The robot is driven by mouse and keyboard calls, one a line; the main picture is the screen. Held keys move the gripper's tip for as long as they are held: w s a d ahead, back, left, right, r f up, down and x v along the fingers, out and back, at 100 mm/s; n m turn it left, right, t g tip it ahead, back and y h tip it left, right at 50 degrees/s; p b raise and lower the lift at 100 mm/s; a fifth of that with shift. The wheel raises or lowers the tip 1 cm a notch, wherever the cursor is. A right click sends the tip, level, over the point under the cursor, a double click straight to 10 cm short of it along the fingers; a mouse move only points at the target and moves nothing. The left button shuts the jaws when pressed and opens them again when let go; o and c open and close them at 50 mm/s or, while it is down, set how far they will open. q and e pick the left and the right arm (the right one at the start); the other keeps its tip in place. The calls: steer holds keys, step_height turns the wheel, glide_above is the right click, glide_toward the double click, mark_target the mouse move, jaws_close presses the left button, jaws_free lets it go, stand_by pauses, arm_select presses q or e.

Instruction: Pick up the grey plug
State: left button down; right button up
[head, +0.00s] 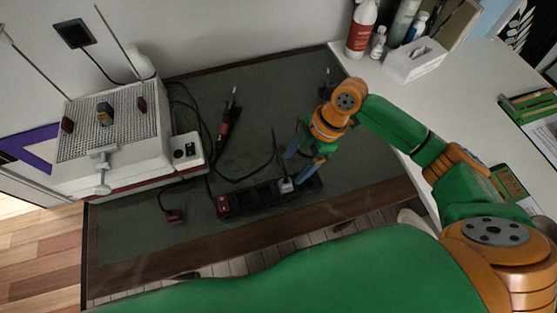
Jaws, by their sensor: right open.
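A light grey plug (286,185) sits at the black power strip (256,199) on the dark mat, with a dark cable rising from it. It seems seated in the strip. My right gripper (297,168) reaches in from the right, its blue-tipped fingers apart. One fingertip is just right of the plug and the other is above it in the picture. I cannot tell whether either touches it. Nothing shows held between the fingers. My left gripper is out of view.
A red plug (175,216) lies on the mat at left. A soldering iron (226,122) and its cable lie behind the strip. A white device with a grid top (110,125) stands at left. Bottles (361,30) and a white box (415,62) stand on the white table behind my right arm.

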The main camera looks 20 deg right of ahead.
mark_target(286, 181)
steer(key=s+a+f, duration=0.1)
steer(key=s+a+f+p, duration=0.1)
steer(key=shift+a+f, duration=0.15)
steer(key=shift+f, duration=0.2)
steer(key=x, duration=0.2)
steer(key=shift+f, duration=0.35)
steer(key=shift+w+f, duration=0.25)
steer(key=shift+w, duration=0.1)
steer(key=shift+s+r, duration=0.1)
steer(key=shift+s, duration=0.1)
steer(key=c, duration=0.9)
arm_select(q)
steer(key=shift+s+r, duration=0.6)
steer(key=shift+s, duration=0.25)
arm_select(e)
jaws_close()
